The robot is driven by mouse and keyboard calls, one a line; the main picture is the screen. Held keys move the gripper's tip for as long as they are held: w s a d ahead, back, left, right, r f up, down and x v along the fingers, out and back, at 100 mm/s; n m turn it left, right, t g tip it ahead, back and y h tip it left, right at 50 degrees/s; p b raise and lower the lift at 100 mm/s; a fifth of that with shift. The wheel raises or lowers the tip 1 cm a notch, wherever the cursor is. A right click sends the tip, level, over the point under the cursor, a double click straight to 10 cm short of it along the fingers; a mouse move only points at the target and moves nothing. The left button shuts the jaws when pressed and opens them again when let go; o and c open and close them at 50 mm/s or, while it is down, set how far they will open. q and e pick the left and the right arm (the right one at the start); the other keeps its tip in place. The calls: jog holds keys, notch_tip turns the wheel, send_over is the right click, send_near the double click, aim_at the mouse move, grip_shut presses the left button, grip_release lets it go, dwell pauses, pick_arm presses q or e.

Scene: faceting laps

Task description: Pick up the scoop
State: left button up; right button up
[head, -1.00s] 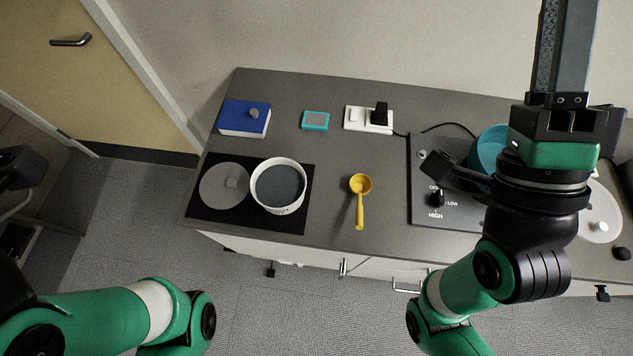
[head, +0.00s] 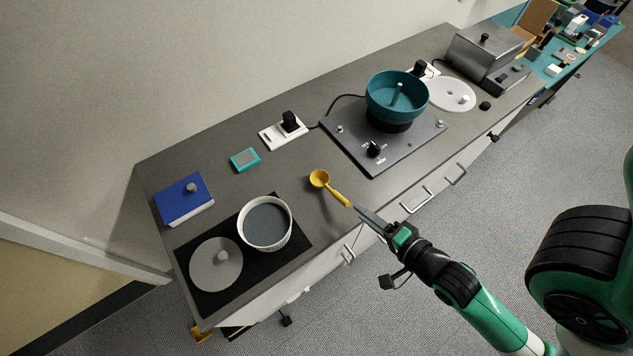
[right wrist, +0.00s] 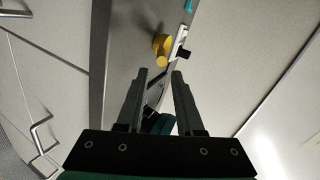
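The yellow scoop (head: 319,179) lies on the grey counter (head: 300,210), its bowl toward the wall and its handle pointing toward the front edge. My right gripper (head: 361,212) is at the counter's front edge, just beyond the handle's end. In the right wrist view, the two fingers of my right gripper (right wrist: 160,74) are apart with nothing between them. The scoop (right wrist: 162,47) shows ahead of the fingertips there. My left gripper is out of view.
A white bowl of dark grit (head: 267,247) and a grey disc lid (head: 216,264) sit on a black mat (head: 304,246). A machine with a teal bowl (head: 374,95) stands right of the scoop. A blue box (head: 181,206) and power strip (head: 270,138) are behind.

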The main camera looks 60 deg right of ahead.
aim_at(335, 193)
jog(key=b+x, duration=0.1)
jog(key=x, duration=0.5)
jog(key=shift+w, duration=0.1)
jog(key=shift+w+d+f, duration=0.15)
jog(key=shift+w+f, duration=0.1)
jog(key=shift+w, duration=0.1)
jog(key=b+x, duration=0.1)
jog(key=x, duration=0.3)
jog(key=shift+w+d, duration=0.1)
jog(key=shift+w, duration=0.1)
grip_shut()
dwell(0.7)
